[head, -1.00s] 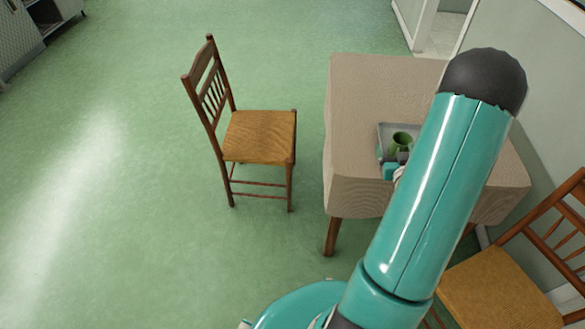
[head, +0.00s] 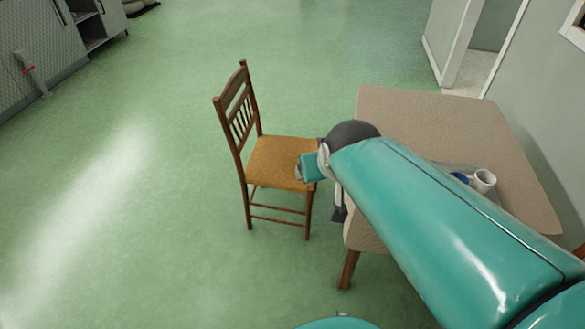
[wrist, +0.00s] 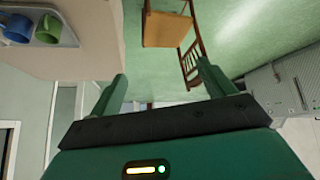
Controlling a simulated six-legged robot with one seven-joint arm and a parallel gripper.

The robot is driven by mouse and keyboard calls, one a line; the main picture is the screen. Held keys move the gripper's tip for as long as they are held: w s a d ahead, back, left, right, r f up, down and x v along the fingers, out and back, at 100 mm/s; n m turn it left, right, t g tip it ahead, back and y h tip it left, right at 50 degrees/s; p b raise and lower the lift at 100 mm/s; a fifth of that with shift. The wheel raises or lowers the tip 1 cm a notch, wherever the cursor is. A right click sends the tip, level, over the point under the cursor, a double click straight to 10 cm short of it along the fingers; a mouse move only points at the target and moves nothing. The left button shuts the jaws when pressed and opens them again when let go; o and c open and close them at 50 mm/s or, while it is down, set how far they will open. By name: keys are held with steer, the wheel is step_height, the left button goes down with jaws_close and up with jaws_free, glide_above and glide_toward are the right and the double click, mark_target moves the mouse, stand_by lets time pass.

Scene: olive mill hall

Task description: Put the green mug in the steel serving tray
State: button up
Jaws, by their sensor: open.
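The green mug (wrist: 48,28) stands in the grey steel serving tray (wrist: 68,38) in the wrist view's upper left corner. A blue mug (wrist: 17,29) is beside it, cut by the picture's edge. In the head view my arm hides the green mug and most of the tray; a strip of the tray's rim (head: 452,166) shows past the arm. My gripper (wrist: 163,86) is open with nothing between its fingers. It is off to the side of the tray, apart from the green mug.
The tray rests on a cloth-covered table (head: 420,112). A white mug (head: 484,181) and a blue thing (head: 461,178) show at the tray. A wooden chair (head: 275,160) stands left of the table, near my wrist. Green floor further left is open.

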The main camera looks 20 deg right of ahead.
steer(key=s+a+r+n+g+y, duration=0.1)
steer(key=s+a, duration=0.5)
steer(key=s, duration=0.2)
steer(key=shift+a+r+g+y, duration=0.3)
steer(key=shift+a+r, duration=0.05)
steer(key=shift+s, duration=0.1)
steer(key=shift+d, duration=0.1)
steer(key=c, duration=1)
steer(key=shift+d, duration=0.15)
